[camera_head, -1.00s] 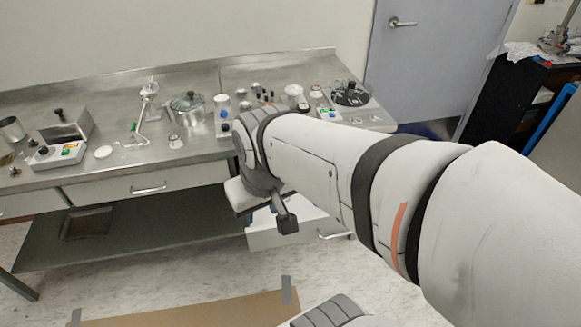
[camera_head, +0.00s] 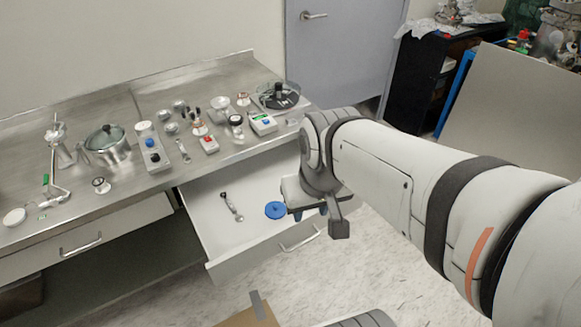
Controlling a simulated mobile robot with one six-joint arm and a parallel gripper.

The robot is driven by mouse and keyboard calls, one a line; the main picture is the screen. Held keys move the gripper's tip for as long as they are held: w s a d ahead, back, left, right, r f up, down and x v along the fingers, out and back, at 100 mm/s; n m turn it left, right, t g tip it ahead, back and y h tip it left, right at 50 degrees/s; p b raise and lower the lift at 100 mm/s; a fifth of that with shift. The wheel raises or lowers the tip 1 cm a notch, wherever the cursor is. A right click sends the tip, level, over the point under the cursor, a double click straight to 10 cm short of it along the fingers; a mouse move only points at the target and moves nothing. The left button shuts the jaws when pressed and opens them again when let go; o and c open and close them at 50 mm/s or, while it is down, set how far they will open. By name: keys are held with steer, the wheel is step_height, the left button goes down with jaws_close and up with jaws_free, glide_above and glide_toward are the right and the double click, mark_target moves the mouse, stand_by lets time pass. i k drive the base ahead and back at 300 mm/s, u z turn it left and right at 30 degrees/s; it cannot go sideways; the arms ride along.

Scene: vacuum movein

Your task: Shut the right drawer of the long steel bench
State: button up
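The long steel bench (camera_head: 215,85) runs along the wall at the left. Its right drawer (camera_head: 240,262) is pulled out well beyond the bench front, with its inside visible from above. The drawer's bar handle (camera_head: 300,240) shows on its white front. Inside lie a blue round disc (camera_head: 275,210) and a small metal tool (camera_head: 232,206). My gripper (camera_head: 318,215) appears in front of the drawer's right end, above and right of the handle. Its wrist hides that corner of the drawer. I cannot tell the finger gap, and no contact with the drawer is visible.
Glassware, a pot (camera_head: 108,150), small scales and a round dish device (camera_head: 279,95) crowd the bench top. The left drawer (camera_head: 90,238) looks shut. A black shelf (camera_head: 425,75) and a grey panel (camera_head: 520,110) stand at the right.

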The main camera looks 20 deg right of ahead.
mark_target(231, 248)
steer(key=z, duration=0.5)
steer(key=i, duration=0.15)
steer(key=u, duration=2.75)
steer(key=i, duration=0.3)
steer(key=z, duration=1.85)
